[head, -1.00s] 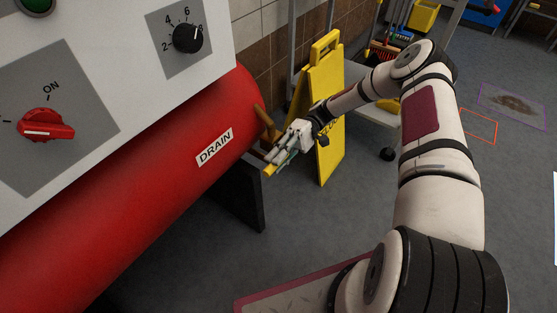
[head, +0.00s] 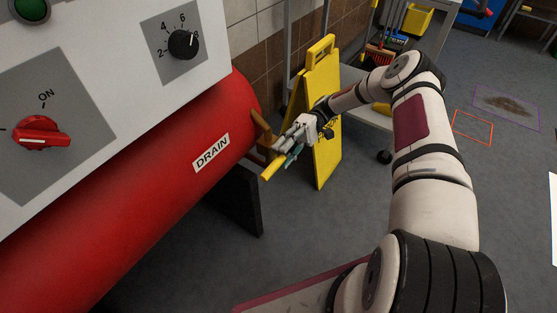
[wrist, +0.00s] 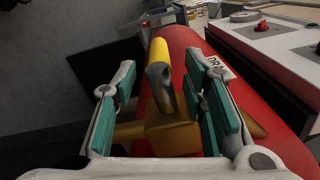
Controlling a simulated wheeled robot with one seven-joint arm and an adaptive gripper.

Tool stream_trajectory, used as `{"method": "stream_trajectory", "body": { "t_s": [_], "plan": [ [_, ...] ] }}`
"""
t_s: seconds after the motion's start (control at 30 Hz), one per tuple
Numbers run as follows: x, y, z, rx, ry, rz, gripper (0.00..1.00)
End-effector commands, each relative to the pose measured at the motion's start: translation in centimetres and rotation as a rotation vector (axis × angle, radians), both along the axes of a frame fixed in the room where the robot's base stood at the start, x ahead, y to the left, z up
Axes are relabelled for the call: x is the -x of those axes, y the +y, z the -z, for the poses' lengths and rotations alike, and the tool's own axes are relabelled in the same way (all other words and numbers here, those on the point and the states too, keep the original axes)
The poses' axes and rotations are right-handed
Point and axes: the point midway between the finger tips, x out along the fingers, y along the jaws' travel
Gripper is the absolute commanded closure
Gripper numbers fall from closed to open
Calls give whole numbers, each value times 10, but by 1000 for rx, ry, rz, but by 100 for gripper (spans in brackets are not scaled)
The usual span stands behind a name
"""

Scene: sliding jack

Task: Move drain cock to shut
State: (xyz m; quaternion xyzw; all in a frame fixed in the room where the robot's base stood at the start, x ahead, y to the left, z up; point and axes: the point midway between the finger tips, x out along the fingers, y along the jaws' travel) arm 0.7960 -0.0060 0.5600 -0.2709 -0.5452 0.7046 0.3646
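The drain cock has a brass body (wrist: 172,138) and a lever with a yellow sleeve (wrist: 159,60). It sits at the end of the red tank (head: 150,165), beside the DRAIN label (head: 211,153). In the head view the yellow lever (head: 271,169) sticks out toward the lower left. My gripper (head: 285,154) is at the cock, partly covering it. In the wrist view my gripper (wrist: 160,105) is open, one teal-padded finger on each side of the lever, with visible gaps. The lever's brass base lies between the fingers.
A yellow folding floor sign (head: 322,110) stands just behind my gripper. A shelf cart (head: 370,112) is beyond it. A dark support (head: 243,195) is under the tank's end. The control panel (head: 110,60) is above the tank. The floor below the cock is open.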

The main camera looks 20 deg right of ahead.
Motion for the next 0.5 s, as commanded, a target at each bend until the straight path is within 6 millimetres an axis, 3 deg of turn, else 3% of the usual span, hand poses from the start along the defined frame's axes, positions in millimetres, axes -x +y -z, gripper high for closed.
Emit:
{"method": "stream_trajectory", "body": {
  "t_s": [0.2,0.5],
  "plan": [
    [-12,-16,1,0,-1,2,61],
    [-14,-20,0,-1,1,0,61]
  ]
}}
